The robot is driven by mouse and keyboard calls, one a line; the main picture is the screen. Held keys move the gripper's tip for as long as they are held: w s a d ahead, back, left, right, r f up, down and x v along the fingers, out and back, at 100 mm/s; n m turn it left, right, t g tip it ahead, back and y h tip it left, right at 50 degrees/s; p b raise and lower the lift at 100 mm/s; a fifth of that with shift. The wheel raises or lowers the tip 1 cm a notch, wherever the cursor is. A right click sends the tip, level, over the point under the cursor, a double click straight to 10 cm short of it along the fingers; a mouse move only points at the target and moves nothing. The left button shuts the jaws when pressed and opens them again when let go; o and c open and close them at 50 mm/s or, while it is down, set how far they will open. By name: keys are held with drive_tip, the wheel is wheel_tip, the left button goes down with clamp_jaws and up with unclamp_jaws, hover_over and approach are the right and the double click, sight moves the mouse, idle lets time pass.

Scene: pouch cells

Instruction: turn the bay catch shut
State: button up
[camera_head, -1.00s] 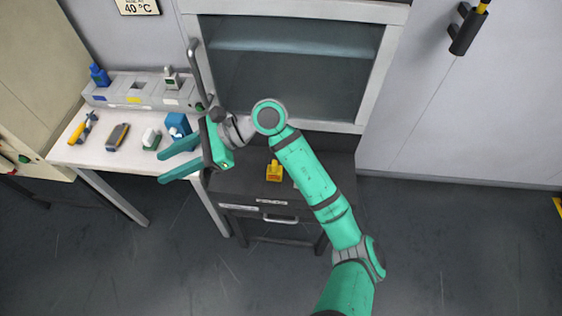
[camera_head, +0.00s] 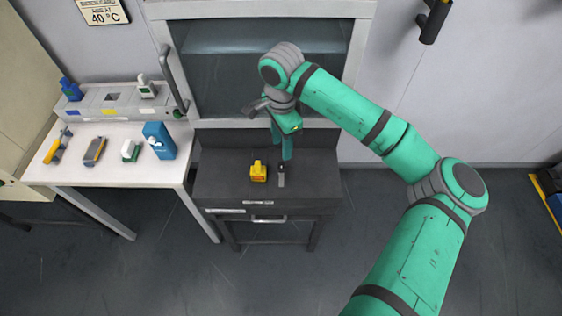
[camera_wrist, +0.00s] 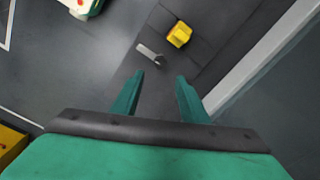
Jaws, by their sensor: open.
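The bay catch appears as a short grey lever with a dark pivot (camera_head: 281,181) on the top of the dark cabinet (camera_head: 222,185), just right of a yellow block-like cell (camera_head: 258,173). In the wrist view the lever (camera_wrist: 149,52) lies slanted beyond my fingertips, with the yellow cell (camera_wrist: 180,35) past its right end. My gripper (camera_head: 283,157) points down above the cabinet, close to the lever in the head view. Its two green fingers are apart and empty in the wrist view (camera_wrist: 159,76). The lever is not between the fingers.
A white table (camera_head: 115,172) at left holds a blue box (camera_head: 160,141), a yellow tool (camera_head: 57,146) and a grey rack (camera_head: 108,104). A glass-fronted oven (camera_head: 210,90) with a bar handle (camera_head: 173,80) stands behind the cabinet. Floor right of the cabinet is clear.

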sight(281, 165)
wheel_tip(281, 165, down, 10)
drive_tip(key=shift+r, duration=0.2)
drive_tip(key=shift+c, duration=0.5)
clamp_jaws()
